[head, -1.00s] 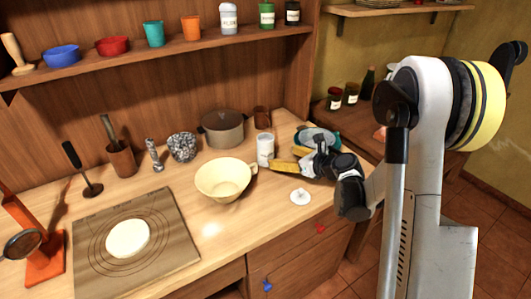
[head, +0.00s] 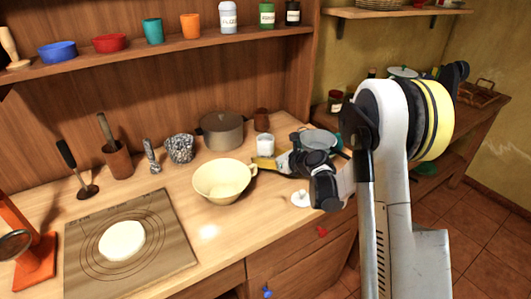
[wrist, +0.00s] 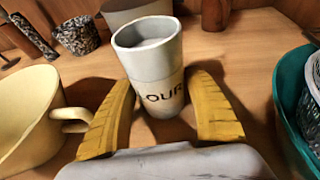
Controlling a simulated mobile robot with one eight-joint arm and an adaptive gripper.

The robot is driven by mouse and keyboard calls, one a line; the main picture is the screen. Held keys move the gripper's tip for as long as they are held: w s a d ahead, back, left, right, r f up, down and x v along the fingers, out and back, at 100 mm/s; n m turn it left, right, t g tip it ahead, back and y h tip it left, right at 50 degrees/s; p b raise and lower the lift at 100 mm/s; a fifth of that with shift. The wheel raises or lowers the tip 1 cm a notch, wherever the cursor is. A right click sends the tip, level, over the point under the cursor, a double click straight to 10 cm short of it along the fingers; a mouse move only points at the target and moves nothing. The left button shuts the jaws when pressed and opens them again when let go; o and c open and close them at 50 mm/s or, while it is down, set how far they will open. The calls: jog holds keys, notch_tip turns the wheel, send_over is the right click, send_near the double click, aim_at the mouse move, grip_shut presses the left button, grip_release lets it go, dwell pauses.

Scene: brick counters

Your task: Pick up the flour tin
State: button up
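The flour tin (head: 265,146) is a white open-topped cylinder standing upright on the wooden counter, behind the cream bowl's handle. In the wrist view the tin (wrist: 150,65) is large and near, with the letters "OUR" showing on its front. My gripper (head: 263,163) is low over the counter at the tin's front. In the wrist view my gripper (wrist: 165,82) is open, with one yellow finger on each side of the tin's lower part. The right finger looks very close to the tin; I cannot tell whether it touches. A small gap shows at the left finger.
The cream bowl (head: 222,182) is close on the left, its handle near my left finger. A teal bowl (wrist: 292,125) is close on the right. A grey pot (head: 222,131) and a brown jar (head: 261,120) stand behind. A white lid-like disc (head: 301,199) lies in front.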

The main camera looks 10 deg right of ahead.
aim_at(266, 145)
jog(key=c, duration=0.9)
jog(key=shift+c, duration=0.2)
jog(key=shift+r+p, duration=0.45)
jog(key=shift+r, duration=0.25)
notch_tip(266, 145, up, 3)
jog(key=shift+p, duration=0.8)
jog(key=s+d+r+p, duration=0.3)
jog(key=s+d+r, duration=0.3)
jog(key=d, duration=0.3)
jog(key=shift+s+d+r+p, duration=0.2)
jog(key=shift+s+r+p, duration=0.15)
jog(key=shift+s, duration=0.15)
